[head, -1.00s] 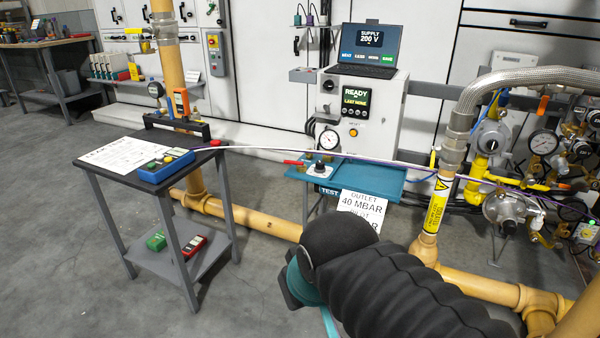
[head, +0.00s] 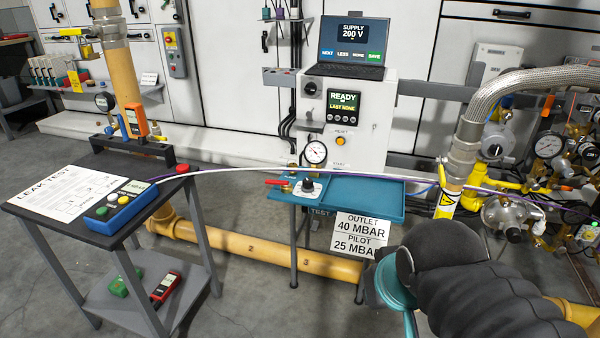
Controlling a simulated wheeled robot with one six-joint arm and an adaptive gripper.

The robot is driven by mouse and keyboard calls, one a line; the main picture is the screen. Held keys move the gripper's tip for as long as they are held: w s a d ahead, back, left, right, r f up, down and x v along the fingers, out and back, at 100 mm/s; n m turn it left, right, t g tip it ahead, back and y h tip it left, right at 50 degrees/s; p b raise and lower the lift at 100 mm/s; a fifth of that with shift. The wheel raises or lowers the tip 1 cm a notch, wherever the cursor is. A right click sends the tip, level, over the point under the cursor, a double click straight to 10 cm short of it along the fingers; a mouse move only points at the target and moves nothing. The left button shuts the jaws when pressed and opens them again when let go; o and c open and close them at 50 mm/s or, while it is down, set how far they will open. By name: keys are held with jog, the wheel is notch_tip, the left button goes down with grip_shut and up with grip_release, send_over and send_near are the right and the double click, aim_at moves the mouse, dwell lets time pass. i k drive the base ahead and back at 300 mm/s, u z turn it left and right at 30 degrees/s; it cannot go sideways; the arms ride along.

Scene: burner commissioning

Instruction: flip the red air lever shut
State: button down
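The red air lever (head: 275,182) is a small red handle at the left end of the teal bench (head: 375,208), in the middle of the head view. It lies about level and points left from a small brass valve beside a round black knob (head: 308,184). A pressure gauge (head: 315,152) stands just behind. My arm, in a black ribbed sleeve with a teal joint, fills the lower right, in front of the bench and apart from the lever. My gripper's fingers do not show.
A dark side table (head: 95,215) with a blue tester (head: 122,207) stands at left. A white hose (head: 300,170) spans from it over the bench to the yellow pipework. A grey cabinet (head: 372,120) with a laptop stands behind the bench.

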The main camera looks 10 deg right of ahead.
aim_at(285, 182)
jog(key=u, duration=0.2)
jog(key=i, duration=0.95)
jog(key=u, duration=0.75)
